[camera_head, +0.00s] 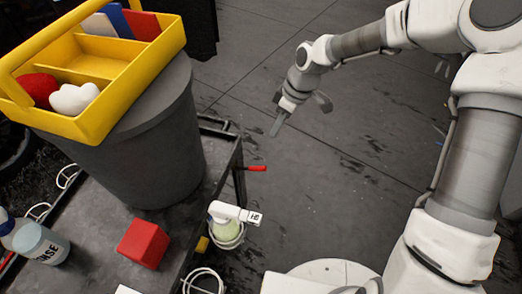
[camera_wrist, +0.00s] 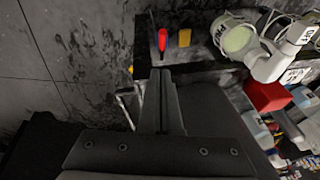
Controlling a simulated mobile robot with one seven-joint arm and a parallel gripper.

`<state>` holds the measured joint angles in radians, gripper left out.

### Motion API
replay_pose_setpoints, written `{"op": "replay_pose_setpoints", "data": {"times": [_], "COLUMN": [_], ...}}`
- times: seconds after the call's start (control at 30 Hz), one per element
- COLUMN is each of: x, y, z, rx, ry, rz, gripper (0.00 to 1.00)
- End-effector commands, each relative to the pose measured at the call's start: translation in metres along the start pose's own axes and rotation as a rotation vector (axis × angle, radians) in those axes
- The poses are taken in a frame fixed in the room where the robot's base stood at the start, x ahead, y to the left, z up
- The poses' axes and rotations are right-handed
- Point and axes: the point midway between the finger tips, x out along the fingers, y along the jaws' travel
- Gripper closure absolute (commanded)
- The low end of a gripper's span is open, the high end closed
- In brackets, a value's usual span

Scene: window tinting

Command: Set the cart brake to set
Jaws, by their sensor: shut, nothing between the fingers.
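The cart (camera_head: 228,160) is dark, with a flat top, and stands at the left of the head view. A lever with a red handle (camera_head: 257,168), which looks like the cart brake, sticks out sideways from the cart's edge. The red handle also shows in the wrist view (camera_wrist: 162,42), just beyond my fingertips. My gripper (camera_head: 277,127) is shut and empty. It hangs over the floor near the lever, with a gap between them in the head view. I cannot tell any brake marking.
On the cart stand a grey bucket (camera_head: 165,140) with a yellow caddy (camera_head: 120,105) on top, a red block (camera_head: 144,243), a spray bottle (camera_head: 228,226) in a wire ring and a small yellow block (camera_head: 202,244). The floor (camera_head: 330,190) right of the cart is clear.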

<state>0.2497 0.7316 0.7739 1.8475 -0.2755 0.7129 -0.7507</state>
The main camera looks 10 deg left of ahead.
Motion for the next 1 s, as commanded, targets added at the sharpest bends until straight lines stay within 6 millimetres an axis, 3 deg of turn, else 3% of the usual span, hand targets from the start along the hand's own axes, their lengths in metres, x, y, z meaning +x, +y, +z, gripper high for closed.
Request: {"op": "replay_pose_setpoints", "data": {"times": [0.2, 0.67, 0.83, 1.0], "x": [0.02, 0.025, 0.046, 0.084], "y": [0.003, 0.003, 0.002, 0.0], "z": [-0.018, -0.02, -0.021, -0.023], "rx": [-0.043, -0.049, -0.049, -0.05], "ry": [0.07, 0.077, 0.076, 0.076], "rz": [-0.041, -0.044, -0.046, -0.047], "gripper": [1.0, 1.0, 1.0, 1.0]}}
